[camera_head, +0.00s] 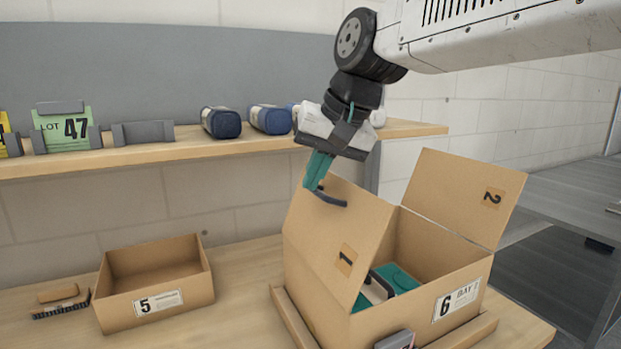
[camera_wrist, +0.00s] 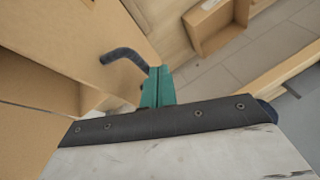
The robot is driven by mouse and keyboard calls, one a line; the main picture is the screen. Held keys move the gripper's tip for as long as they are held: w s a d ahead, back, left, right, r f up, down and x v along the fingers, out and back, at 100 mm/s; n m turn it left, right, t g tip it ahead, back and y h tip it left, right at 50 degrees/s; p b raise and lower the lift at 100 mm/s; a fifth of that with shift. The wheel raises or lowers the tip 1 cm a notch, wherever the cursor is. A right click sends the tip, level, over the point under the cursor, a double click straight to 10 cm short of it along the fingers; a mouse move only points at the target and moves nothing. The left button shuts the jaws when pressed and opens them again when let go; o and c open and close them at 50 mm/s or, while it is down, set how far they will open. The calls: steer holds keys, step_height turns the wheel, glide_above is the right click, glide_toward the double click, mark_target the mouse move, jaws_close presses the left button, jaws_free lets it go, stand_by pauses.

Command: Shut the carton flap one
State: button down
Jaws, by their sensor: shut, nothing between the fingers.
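The carton (camera_head: 400,320) labelled 6 stands on the bench. Its flap one (camera_head: 335,240), marked 1, is raised at a slant from the left side, so the opening is uncovered. A dark handle (camera_head: 331,199) sits near its upper edge. The handle (camera_wrist: 122,56) and part of flap one (camera_wrist: 60,35) also show in the wrist view. My gripper (camera_head: 312,186) is shut and empty, with its teal fingers beside the handle at the flap's outer side. In the wrist view, the fingertips (camera_wrist: 157,72) lie just right of the handle; contact cannot be told.
Flap two (camera_head: 465,195) stands open on the carton's right. Teal and dark contents (camera_head: 392,280) show inside. An open box (camera_head: 155,285) labelled 5 and a brush (camera_head: 60,300) lie to the left. A shelf (camera_head: 230,145) with blue rolls runs behind my gripper.

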steer(key=w+d+f+m+g+y, duration=0.1)
steer(key=w+d+f+y, duration=0.1)
steer(key=d+f+y, duration=0.2)
steer(key=w+d+f+m+g+y, duration=0.1)
steer(key=w+d+f+m+y, duration=0.1)
steer(key=d+f+y, duration=0.3)
steer(key=shift+w+d+f+y, duration=0.15)
steer(key=shift+w+d+y, duration=0.6)
steer(key=shift+d, duration=1.5)
steer(key=shift+s+y, duration=0.25)
